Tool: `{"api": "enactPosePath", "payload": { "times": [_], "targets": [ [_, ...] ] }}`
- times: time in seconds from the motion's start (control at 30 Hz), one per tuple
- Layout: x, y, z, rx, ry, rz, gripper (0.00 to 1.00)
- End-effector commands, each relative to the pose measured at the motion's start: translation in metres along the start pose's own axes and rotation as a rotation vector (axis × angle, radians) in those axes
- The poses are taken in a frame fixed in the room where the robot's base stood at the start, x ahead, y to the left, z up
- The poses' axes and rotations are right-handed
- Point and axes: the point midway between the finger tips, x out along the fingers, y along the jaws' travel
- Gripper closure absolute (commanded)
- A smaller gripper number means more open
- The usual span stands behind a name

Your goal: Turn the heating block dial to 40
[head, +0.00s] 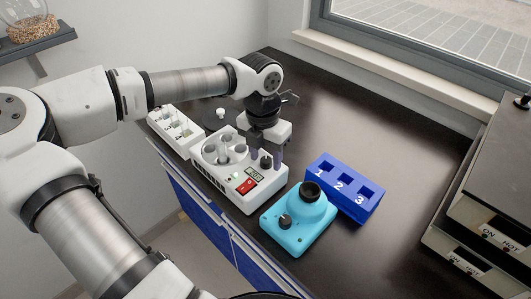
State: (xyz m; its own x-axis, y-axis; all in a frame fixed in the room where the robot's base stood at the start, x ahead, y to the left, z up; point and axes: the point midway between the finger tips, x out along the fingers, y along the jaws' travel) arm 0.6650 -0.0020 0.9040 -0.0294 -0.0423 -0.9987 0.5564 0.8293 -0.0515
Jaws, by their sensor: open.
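The white heating block (216,173) stands on the dark bench in the head view. Its top has several round wells, and its front has a red switch (247,186) and a small display (254,174) whose digits are too small to read surely. A black dial (266,161) sits at its right end. My gripper (267,154) points down over that end, open, with one finger on either side of the dial in the picture. I cannot tell whether the fingers touch the dial. The dial's marking is not readable.
A cyan mixer (297,233) with a black cup and knob stands just right of the heating block. A blue numbered rack (343,188) is behind it. A white tube holder (174,130) is at left.

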Motion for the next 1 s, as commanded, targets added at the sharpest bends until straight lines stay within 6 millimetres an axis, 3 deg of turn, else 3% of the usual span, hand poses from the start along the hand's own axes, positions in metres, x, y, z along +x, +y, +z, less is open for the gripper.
{"api": "enactPosePath", "payload": {
  "times": [0.17, 0.5, 0.77, 1.0],
  "targets": [
    [0.0000, -0.0002, 0.0001, 0.000, 0.000, 0.000, 0.53],
    [-0.0004, -0.0003, 0.0001, 0.000, 0.000, -0.001, 0.96],
    [0.0004, -0.0004, 0.0005, 0.029, 0.000, -0.002, 0.96],
    [0.0022, -0.0004, 0.0009, 0.153, 0.005, -0.003, 0.96]
  ]
}}
